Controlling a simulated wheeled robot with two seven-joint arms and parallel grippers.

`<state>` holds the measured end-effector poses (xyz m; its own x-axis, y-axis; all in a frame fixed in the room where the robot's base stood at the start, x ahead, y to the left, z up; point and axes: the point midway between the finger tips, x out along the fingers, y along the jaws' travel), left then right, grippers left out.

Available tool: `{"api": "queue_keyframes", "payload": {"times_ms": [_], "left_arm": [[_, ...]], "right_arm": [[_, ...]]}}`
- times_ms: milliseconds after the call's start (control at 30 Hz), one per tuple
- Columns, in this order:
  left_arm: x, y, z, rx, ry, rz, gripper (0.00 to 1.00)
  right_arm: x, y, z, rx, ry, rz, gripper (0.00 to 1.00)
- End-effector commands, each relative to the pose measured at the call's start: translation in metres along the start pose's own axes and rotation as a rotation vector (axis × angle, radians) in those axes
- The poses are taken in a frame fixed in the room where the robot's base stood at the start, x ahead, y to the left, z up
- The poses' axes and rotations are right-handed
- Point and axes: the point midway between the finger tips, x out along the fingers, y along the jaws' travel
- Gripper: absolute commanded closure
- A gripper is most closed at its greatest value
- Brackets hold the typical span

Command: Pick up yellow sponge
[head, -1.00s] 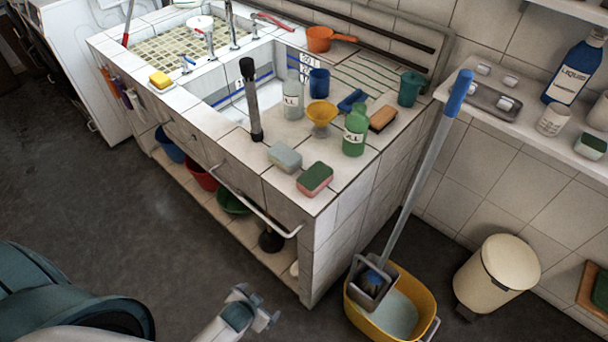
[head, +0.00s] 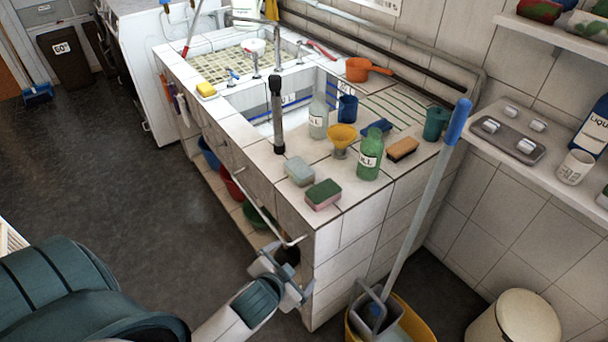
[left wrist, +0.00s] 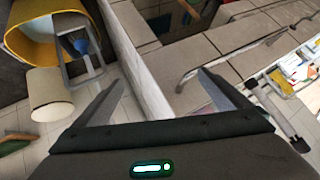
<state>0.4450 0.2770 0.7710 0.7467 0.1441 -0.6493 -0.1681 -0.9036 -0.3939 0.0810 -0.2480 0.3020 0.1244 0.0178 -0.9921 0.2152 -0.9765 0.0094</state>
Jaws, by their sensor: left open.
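The yellow sponge (head: 206,89) lies on the left front edge of the tiled counter in the head view, left of the sink basin. My left gripper (head: 285,272) is in front of the counter's near corner, below the countertop and well away from the sponge. In the left wrist view the left gripper's fingers (left wrist: 162,95) are spread apart with nothing between them. I cannot make out the yellow sponge in the left wrist view. My right gripper is not in view.
A white rail (head: 262,215) runs along the counter front near my left gripper. A mop (head: 425,200) leans from a yellow bucket (head: 420,325).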

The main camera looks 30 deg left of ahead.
Motion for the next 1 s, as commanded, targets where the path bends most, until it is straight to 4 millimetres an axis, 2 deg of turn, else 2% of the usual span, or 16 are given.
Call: {"api": "queue_keyframes", "payload": {"times_ms": [167, 367, 567, 700, 800, 900, 1000], "left_arm": [[0.006, -0.024, -0.039, 0.058, 0.116, -0.066, 0.04], [0.005, -0.051, -0.092, 0.143, 0.276, -0.149, 0.04], [-0.004, -0.079, -0.161, 0.281, 0.491, -0.254, 0.04], [-0.023, -0.095, -0.231, 0.459, 0.721, -0.352, 0.04], [-0.044, -0.097, -0.280, 0.628, 0.901, -0.418, 0.04], [-0.065, -0.090, -0.318, 0.819, 1.069, -0.468, 0.04], [-0.082, -0.077, -0.344, 1.027, 1.217, -0.497, 0.04]], "right_arm": [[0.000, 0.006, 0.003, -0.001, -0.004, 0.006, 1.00], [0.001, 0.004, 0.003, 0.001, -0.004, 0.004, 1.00], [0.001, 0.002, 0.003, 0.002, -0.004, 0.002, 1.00], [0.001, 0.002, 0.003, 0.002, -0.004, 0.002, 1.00], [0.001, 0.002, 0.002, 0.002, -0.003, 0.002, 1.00], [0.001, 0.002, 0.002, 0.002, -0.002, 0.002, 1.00], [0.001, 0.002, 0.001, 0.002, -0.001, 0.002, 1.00]]}}
